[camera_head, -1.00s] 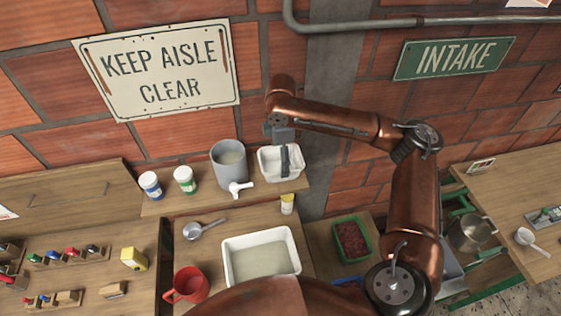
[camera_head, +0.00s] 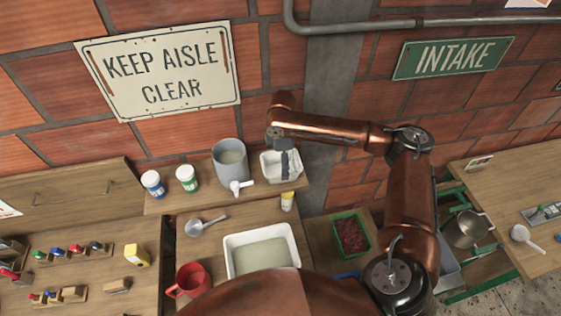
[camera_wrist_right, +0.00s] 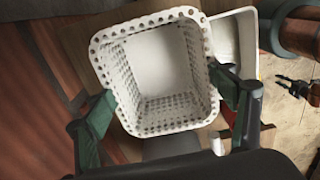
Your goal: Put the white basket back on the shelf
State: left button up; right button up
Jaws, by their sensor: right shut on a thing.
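The white basket (camera_head: 272,173) is a small open container with perforated walls. In the head view it is at the right end of the raised wooden shelf (camera_head: 205,197), right of a grey container. I cannot tell whether its base touches the shelf. My right gripper (camera_head: 284,160) is shut on the basket, reaching down to it from above. In the right wrist view the basket (camera_wrist_right: 160,65) is empty, with the green gripper fingers (camera_wrist_right: 163,83) at its two sides.
The grey container (camera_head: 230,165) with a white tap and two lidded jars (camera_head: 187,179) share the shelf. The brick wall stands close behind.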

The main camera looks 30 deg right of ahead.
jog(key=o, duration=1.4)
jog(key=shift+w+f, duration=0.2)
jog(key=shift+w, duration=0.05)
jog(key=shift+o, duration=0.7)
jog(key=shift+s+r, duration=0.1)
jog(key=shift+s, duration=0.1)
jog(key=shift+w+r, duration=0.1)
pick_arm(q)
jog(key=shift+f+b, duration=1.45)
jog(key=shift+b, duration=0.1)
pick_arm(e)
notch_tip(320, 180, up, 12)
jog(key=shift+r, duration=0.1)
